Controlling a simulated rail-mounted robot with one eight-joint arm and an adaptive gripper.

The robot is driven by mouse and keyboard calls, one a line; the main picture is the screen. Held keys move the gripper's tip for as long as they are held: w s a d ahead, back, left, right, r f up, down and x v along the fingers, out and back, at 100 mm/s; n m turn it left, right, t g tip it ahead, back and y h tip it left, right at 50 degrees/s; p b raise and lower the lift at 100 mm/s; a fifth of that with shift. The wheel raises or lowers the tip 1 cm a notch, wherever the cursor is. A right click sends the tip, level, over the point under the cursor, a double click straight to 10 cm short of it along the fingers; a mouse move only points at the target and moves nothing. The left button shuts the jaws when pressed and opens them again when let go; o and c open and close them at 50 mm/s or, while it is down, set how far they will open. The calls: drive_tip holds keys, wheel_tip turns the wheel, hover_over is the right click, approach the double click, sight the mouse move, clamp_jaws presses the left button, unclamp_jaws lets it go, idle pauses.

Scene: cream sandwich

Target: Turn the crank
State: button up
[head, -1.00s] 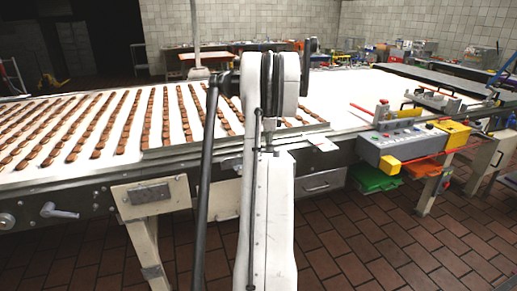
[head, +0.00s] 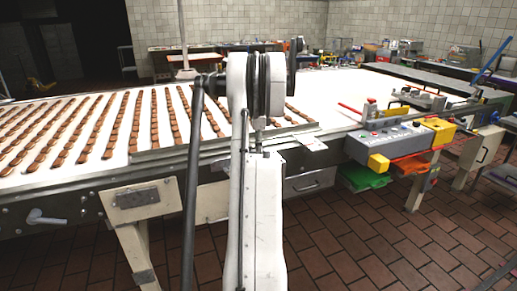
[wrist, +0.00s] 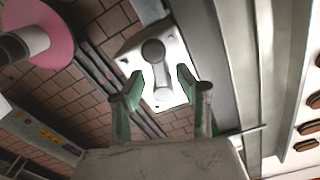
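In the wrist view a grey crank (wrist: 160,78) sits on a white mounting plate (wrist: 134,60), with its round hub at the top and its arm pointing down in the picture. My gripper (wrist: 160,72) is open, its two green-padded fingers apart on either side of the crank arm in the picture. I see no clear contact, and the depth between fingers and crank is hard to tell. In the head view a grey crank handle (head: 46,217) shows on the conveyor's dark side at lower left; I cannot tell whether it is the same one. My gripper is hidden in the head view.
A long conveyor (head: 80,177) carries rows of brown biscuits. A grey-and-yellow control box (head: 395,143) is at its right, with green trays (head: 362,178) below. A pink round part (wrist: 40,40) is at upper left in the wrist view. The tiled floor (head: 400,235) in front is open.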

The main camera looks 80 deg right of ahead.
wheel_tip(320, 180, up, 11)
idle(0.4)
drive_tip(key=shift+r, duration=0.1)
idle(0.3)
